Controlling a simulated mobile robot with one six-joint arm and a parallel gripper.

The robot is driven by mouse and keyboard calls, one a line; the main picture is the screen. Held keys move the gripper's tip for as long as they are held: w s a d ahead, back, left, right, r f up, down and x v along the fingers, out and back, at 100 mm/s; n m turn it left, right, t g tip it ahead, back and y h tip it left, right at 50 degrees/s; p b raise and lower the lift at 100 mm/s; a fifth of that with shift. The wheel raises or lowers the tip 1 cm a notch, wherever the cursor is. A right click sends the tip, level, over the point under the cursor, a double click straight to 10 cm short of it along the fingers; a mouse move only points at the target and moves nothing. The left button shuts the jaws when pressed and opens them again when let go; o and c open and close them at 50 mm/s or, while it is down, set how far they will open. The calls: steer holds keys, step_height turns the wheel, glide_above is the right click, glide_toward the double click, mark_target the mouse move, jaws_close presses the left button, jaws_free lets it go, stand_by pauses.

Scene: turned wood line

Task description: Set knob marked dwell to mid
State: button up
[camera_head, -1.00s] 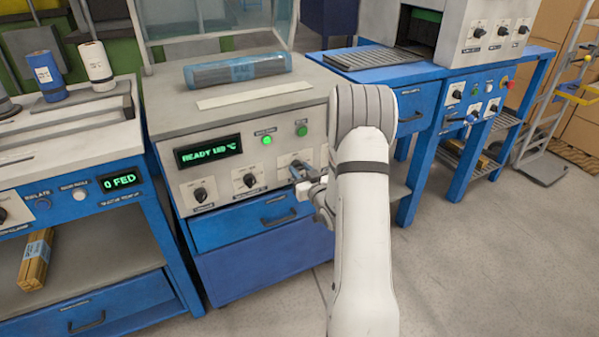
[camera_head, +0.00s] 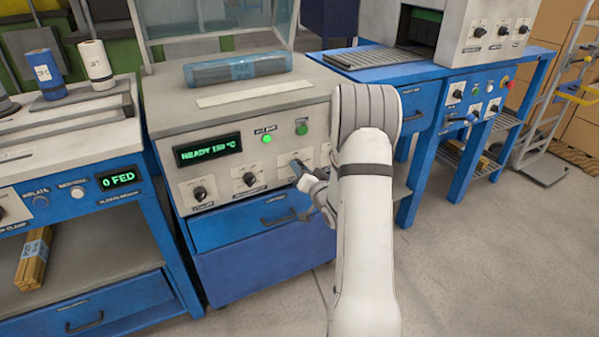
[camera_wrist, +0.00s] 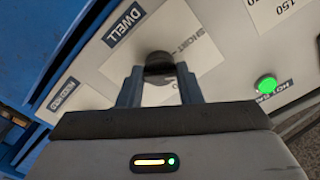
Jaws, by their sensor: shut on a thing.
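The dwell knob (camera_wrist: 158,64) is a dark round knob on a white plate in the wrist view, beside a label reading DWELL (camera_wrist: 124,23). The word SHORT shows partly on the plate; other position marks are hidden. My gripper (camera_wrist: 159,75) is shut on the knob, with one finger on each side. In the head view my gripper (camera_head: 302,174) is at the right part of the grey machine's front panel (camera_head: 226,178), and the knob is hidden behind it.
Two other black knobs (camera_head: 199,194) and (camera_head: 249,179) sit left of my gripper. A READY display (camera_head: 208,149) and a lit green button (camera_head: 267,139) are above. A blue drawer (camera_head: 245,221) lies below. A blue bench (camera_head: 440,75) stands to the right.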

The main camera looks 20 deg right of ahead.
steer(key=m+p, duration=0.1)
steer(key=m, duration=0.9)
steer(key=shift+m, duration=0.3)
stand_by(0.4)
steer(key=o, duration=1)
steer(key=s, duration=0.4)
steer(key=s+p, duration=0.1)
steer(key=s, duration=0.2)
steer(key=shift+s+d+p, duration=0.2)
steer(key=shift+s+p, duration=0.1)
steer(key=shift+s, duration=0.1)
